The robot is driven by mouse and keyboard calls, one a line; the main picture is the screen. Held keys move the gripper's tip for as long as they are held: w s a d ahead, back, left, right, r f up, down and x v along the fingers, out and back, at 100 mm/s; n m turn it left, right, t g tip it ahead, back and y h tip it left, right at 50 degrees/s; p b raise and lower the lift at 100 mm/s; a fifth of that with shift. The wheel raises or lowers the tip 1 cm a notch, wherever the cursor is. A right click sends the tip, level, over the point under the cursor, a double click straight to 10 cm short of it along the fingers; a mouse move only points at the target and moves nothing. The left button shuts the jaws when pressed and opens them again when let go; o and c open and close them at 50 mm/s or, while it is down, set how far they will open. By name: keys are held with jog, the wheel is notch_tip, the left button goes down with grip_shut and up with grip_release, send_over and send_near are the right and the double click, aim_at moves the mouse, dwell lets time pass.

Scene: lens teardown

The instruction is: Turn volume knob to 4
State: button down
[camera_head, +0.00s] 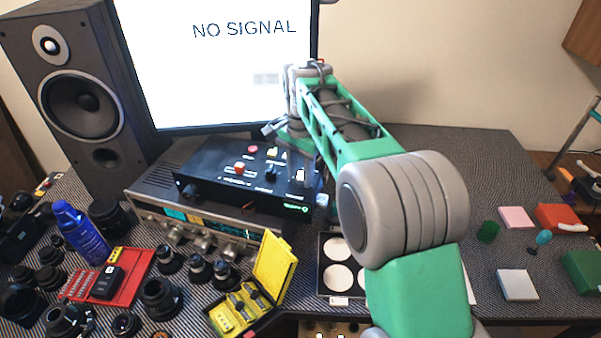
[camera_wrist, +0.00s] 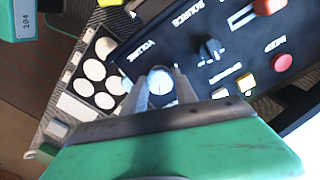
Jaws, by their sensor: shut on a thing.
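The volume knob (camera_wrist: 160,79) has a pale round top and sits beside the VOLUME lettering on a black control box (camera_wrist: 190,62). In the wrist view my gripper (camera_wrist: 161,88) has one finger on each side of the knob and is shut on it. The knob's scale and pointer are too small to read. In the head view the black box (camera_head: 215,191) rests on a silver receiver, and my arm covers its right end. The knob and fingertips cannot be made out there.
In the wrist view a black source knob (camera_wrist: 210,48), a red button (camera_wrist: 282,62) and a yellow button (camera_wrist: 246,83) are close by. A tray of white discs (camera_wrist: 88,68) lies left. A monitor (camera_head: 220,70) stands behind the box; a yellow case (camera_head: 272,265) is in front.

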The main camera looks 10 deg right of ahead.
aim_at(301, 175)
jog(key=shift+n+p, duration=0.3)
jog(key=shift+n, duration=0.5)
jog(key=c, duration=1)
grip_release()
jog(key=shift+o, duration=0.2)
notch_tip(301, 175, up, 8)
jog(key=shift+f, duration=0.25)
jog(key=shift+r, duration=0.15)
